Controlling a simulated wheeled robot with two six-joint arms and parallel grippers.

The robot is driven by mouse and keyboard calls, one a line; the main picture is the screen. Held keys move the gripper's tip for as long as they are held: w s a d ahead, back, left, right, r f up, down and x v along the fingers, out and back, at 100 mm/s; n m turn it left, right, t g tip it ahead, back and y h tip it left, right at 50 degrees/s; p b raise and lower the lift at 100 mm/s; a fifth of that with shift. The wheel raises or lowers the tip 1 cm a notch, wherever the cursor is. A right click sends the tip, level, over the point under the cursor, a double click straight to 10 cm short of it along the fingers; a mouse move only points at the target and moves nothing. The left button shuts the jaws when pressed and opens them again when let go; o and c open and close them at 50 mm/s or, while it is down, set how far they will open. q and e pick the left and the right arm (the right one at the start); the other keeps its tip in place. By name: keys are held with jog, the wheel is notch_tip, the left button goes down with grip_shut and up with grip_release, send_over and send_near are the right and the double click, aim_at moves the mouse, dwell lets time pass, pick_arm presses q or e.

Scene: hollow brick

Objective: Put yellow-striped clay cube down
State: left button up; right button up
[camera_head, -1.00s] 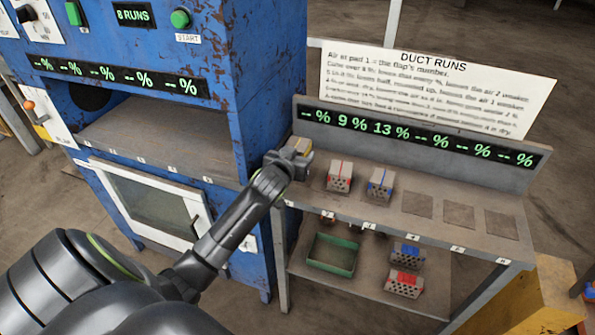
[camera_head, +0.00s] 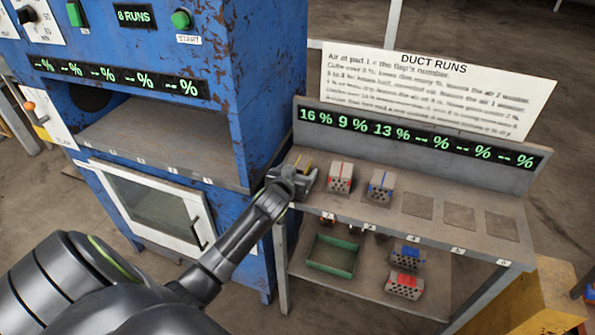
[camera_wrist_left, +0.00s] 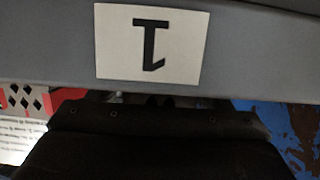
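The yellow-striped clay cube (camera_head: 305,162) is at the left end of the shelf top, on the first place in the row, partly hidden by my left gripper. My left gripper (camera_head: 303,173) is low at the cube, its fingers around or right beside it. Whether the fingers still press on the cube cannot be made out. The display (camera_head: 420,138) above reads 16 % at its first place. In the left wrist view, the shelf edge with an upside-down label 1 (camera_wrist_left: 151,42) fills the top; the cube does not show clearly. My right gripper is out of view.
A red-striped cube (camera_head: 340,177) and a blue-striped cube (camera_head: 380,185) stand to the right, close by. Bare pads (camera_head: 459,216) lie farther right. The lower shelf holds a green tray (camera_head: 332,256) and more cubes (camera_head: 405,285). A blue machine (camera_head: 262,90) stands at left.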

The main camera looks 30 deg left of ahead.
pick_arm(q)
jog(key=shift+o, duration=0.2)
jog(key=shift+r, duration=0.15)
jog(key=shift+s, duration=0.1)
jog(key=v, duration=1.1)
jog(key=shift+s+r, duration=0.15)
jog(key=shift+s, duration=0.2)
jog(key=shift+d, duration=0.15)
